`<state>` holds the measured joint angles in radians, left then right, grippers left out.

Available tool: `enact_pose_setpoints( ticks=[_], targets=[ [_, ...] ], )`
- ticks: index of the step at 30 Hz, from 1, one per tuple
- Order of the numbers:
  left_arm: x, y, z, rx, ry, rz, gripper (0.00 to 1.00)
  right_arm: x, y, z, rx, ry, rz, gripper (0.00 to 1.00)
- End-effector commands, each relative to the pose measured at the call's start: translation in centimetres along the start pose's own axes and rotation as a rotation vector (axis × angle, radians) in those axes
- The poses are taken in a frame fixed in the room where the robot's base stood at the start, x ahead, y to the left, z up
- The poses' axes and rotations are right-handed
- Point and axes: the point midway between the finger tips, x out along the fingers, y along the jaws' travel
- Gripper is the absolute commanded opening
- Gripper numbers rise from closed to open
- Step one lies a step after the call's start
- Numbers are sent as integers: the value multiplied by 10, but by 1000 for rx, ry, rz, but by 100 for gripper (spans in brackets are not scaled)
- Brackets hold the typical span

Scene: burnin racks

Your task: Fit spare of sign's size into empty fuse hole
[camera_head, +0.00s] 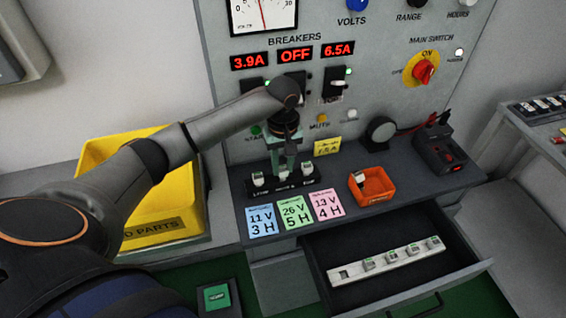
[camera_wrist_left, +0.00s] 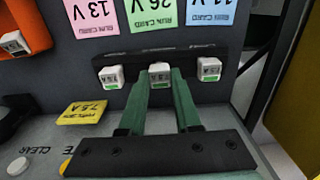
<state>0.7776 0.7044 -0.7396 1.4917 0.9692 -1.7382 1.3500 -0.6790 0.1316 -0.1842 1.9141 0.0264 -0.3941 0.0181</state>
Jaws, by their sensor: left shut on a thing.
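My left gripper (camera_head: 283,168) reaches down over the black fuse block (camera_head: 290,189) on the grey bench. It is shut on the middle fuse (camera_wrist_left: 159,73), a white one with a green band, which stands upright at the block's middle hole. I cannot tell how deep it sits. Similar fuses stand on either side, one (camera_wrist_left: 111,76) on the left and one (camera_wrist_left: 209,68) on the right in the wrist view. A yellow sign (camera_head: 327,145), seemingly reading 7.5 A, lies behind the block. In the open drawer, a white spare strip (camera_head: 387,262) holds several fuses and has an empty leftmost slot.
Three run cards, blue (camera_head: 262,220), green (camera_head: 295,212) and pink (camera_head: 326,204), lie before the block. An orange tray (camera_head: 372,190) holds a fuse. A yellow parts bin (camera_head: 165,225) stands left, close to my arm. The breaker panel (camera_head: 384,105) rises behind.

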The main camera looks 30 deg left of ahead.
Motion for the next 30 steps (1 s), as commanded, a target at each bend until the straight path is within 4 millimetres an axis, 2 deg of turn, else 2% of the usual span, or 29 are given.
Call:
enact_pose_setpoints(
  ticks=[27, 28, 30],
  targets=[
    [6, 1, 0, -1, 1, 1, 0, 0, 0, 0, 0, 0, 0, 45],
    [6, 1, 0, 0, 1, 1, 33, 0, 0, 0, 0, 0, 0, 45],
    [6, 1, 0, 0, 1, 1, 40, 0, 0, 0, 0, 0, 0, 45]
  ],
)
